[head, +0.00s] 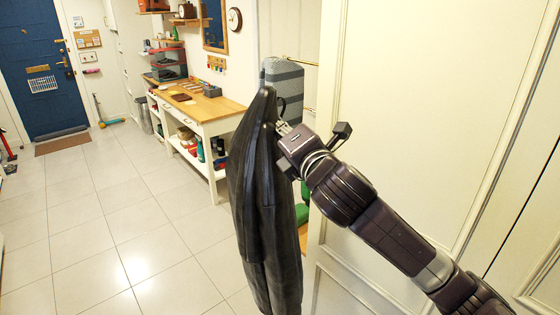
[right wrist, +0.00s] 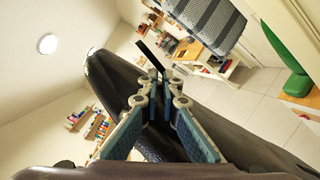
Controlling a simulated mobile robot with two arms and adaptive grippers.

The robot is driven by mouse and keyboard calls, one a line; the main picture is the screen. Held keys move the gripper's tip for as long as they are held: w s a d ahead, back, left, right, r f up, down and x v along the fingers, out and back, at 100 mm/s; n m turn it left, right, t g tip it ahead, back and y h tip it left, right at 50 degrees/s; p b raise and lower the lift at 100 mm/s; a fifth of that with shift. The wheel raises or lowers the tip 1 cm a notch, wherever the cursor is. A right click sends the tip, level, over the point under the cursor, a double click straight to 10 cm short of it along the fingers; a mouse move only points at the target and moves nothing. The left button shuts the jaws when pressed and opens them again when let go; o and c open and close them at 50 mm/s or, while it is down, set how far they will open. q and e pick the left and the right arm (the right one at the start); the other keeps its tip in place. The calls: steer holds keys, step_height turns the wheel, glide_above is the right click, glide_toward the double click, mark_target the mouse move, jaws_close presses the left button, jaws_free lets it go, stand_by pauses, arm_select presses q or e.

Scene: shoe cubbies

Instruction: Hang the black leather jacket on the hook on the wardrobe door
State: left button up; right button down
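The black leather jacket (head: 262,215) hangs upright in the middle of the head view, clear of the floor as far as it shows. My right gripper (head: 281,128) is at the jacket's upper right edge and appears shut on it. In the right wrist view, the fingers (right wrist: 162,100) have dark jacket material (right wrist: 115,75) between and behind them. The cream wardrobe door (head: 400,100) stands to the right, behind my right arm. I cannot make out a hook on it. My left gripper is not in view.
A grey striped textile (head: 284,85) hangs by a brass rail (head: 300,61) in the open wardrobe behind the jacket. Green items (head: 303,214) lie low inside. A wood-topped workbench (head: 200,106) stands behind.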

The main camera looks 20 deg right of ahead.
step_height(320, 180, up, 12)
steer(key=w+d+r+p, duration=0.1)
steer(key=d, duration=0.1)
steer(key=s+d+r+p, duration=0.1)
steer(key=s+d+r, duration=0.1)
steer(key=r, duration=0.6)
steer(key=s+d+r+p, duration=0.1)
steer(key=s+d+r, duration=0.1)
steer(key=s+r, duration=0.3)
steer(key=s+d+r+m+h+p, duration=0.1)
steer(key=s+d+r, duration=0.1)
steer(key=r, duration=0.9)
steer(key=shift+s+d, duration=0.25)
steer(key=shift+s, duration=0.45)
steer(key=shift+f, duration=0.1)
